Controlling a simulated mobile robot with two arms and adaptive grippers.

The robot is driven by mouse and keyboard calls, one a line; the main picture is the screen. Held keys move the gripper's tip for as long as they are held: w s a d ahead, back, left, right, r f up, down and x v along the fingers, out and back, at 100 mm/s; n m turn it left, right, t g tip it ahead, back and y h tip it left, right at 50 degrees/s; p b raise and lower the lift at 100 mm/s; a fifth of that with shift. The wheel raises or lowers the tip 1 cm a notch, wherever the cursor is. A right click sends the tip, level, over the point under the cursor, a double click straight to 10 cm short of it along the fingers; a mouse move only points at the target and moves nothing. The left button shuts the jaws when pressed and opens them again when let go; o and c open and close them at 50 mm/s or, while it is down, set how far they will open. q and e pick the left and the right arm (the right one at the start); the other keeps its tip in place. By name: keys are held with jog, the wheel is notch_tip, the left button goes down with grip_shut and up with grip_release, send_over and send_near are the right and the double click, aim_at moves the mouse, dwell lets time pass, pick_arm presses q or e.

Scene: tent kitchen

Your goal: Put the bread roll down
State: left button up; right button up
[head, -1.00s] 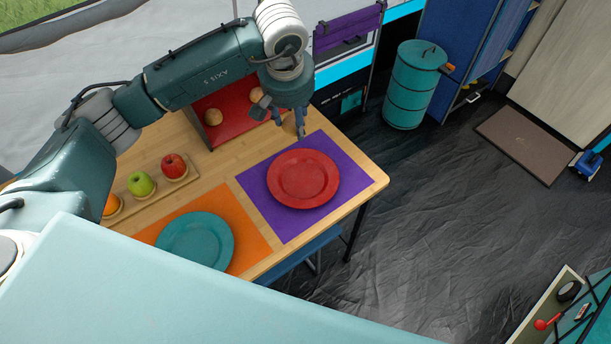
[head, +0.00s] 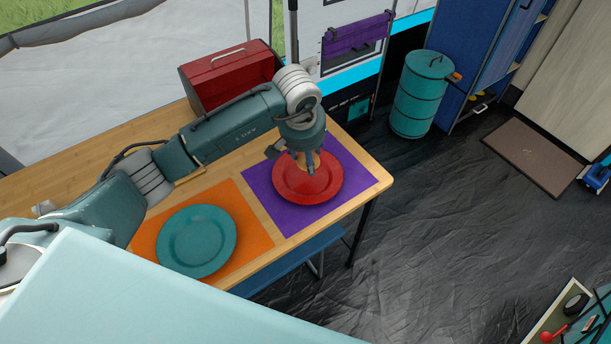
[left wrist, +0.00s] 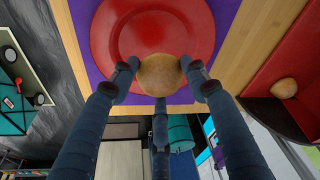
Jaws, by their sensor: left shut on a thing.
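My left gripper (head: 301,164) is over the red plate (head: 327,187), which lies on the purple mat (head: 281,217). In the left wrist view, the fingers (left wrist: 159,72) are shut on a tan bread roll (left wrist: 159,75), with the red plate (left wrist: 112,35) behind it. I cannot tell whether the roll touches the plate. In the head view the roll is mostly hidden by the fingers. My right gripper is not in view.
A teal plate (head: 196,241) lies on an orange mat (head: 247,218) to the left. A red box (head: 230,72) stands at the table's back; another roll (left wrist: 284,88) shows inside it. A teal barrel (head: 421,93) stands beyond the table.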

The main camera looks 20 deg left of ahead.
aim_at(307, 179)
pick_arm(q)
jog(key=shift+f, duration=0.75)
notch_tip(307, 179, down, 3)
jog(key=shift+s+d+f+b, duration=0.1)
jog(key=shift+f+b, duration=0.1)
jog(key=shift+b, duration=1)
jog(key=shift+f, duration=0.4)
jog(key=shift+r, duration=0.1)
jog(key=shift+f+b, duration=0.25)
jog(key=shift+b, duration=0.1)
jog(key=o, duration=0.8)
jog(key=shift+o, duration=0.2)
jog(key=shift+r, duration=0.15)
